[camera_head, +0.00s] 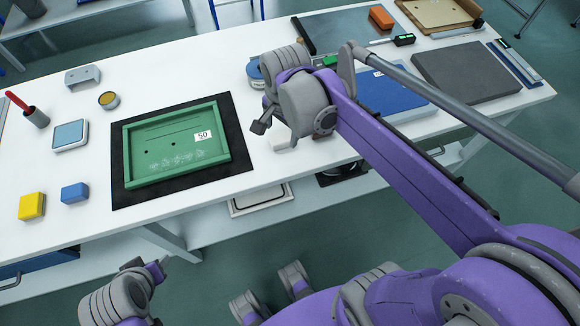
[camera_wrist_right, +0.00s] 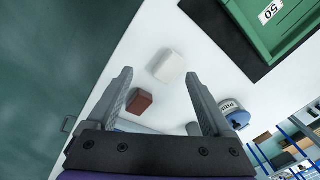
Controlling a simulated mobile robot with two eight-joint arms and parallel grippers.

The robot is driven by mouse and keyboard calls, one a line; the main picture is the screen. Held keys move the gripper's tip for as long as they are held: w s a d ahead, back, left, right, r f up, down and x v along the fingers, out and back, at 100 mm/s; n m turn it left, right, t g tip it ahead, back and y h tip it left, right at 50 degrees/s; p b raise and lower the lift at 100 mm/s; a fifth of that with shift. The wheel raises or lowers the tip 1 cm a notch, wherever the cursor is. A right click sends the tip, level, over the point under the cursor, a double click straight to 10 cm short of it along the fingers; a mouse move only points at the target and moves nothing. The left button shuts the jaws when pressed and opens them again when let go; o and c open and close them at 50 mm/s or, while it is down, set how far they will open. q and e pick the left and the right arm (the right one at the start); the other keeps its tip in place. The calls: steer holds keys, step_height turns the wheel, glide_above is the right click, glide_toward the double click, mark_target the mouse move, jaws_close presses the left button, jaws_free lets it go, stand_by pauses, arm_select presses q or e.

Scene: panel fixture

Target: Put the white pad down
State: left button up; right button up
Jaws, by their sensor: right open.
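The white pad (camera_wrist_right: 169,67) is a small pale block on the white table, seen just beyond and between the fingertips in the right wrist view. It also shows in part in the head view (camera_head: 286,144), below my right gripper near the table's front edge. My right gripper (camera_wrist_right: 159,74) is open, with its two fingers spread apart and no visible contact with the pad. In the head view the right gripper (camera_head: 272,128) is mostly hidden by its own wrist. My left gripper (camera_head: 146,270) is low at the left, off the table; its jaw opening is unclear.
A red-brown block (camera_wrist_right: 140,101) lies beside the white pad. A green tray (camera_head: 222,168) marked 50 sits on a black mat (camera_head: 236,150) to the left. Yellow (camera_head: 32,206) and blue (camera_head: 75,193) blocks are further left. A round labelled container (camera_wrist_right: 235,114) stands nearby.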

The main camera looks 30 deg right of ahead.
steer(key=s+a+f+n+t, duration=0.3)
steer(key=s+f+n, duration=0.3)
steer(key=s+n, duration=0.5)
steer(key=a+n, duration=0.1)
steer(key=n, duration=0.2)
steer(key=shift+s+f+t, duration=0.3)
steer(key=shift+s, duration=0.05)
steer(key=shift+r, duration=0.1)
steer(key=r+p, duration=0.2)
steer(key=w+r+p, duration=0.1)
steer(key=r+p, duration=0.1)
steer(key=shift+w+r, duration=0.1)
steer(key=shift+r, duration=0.25)
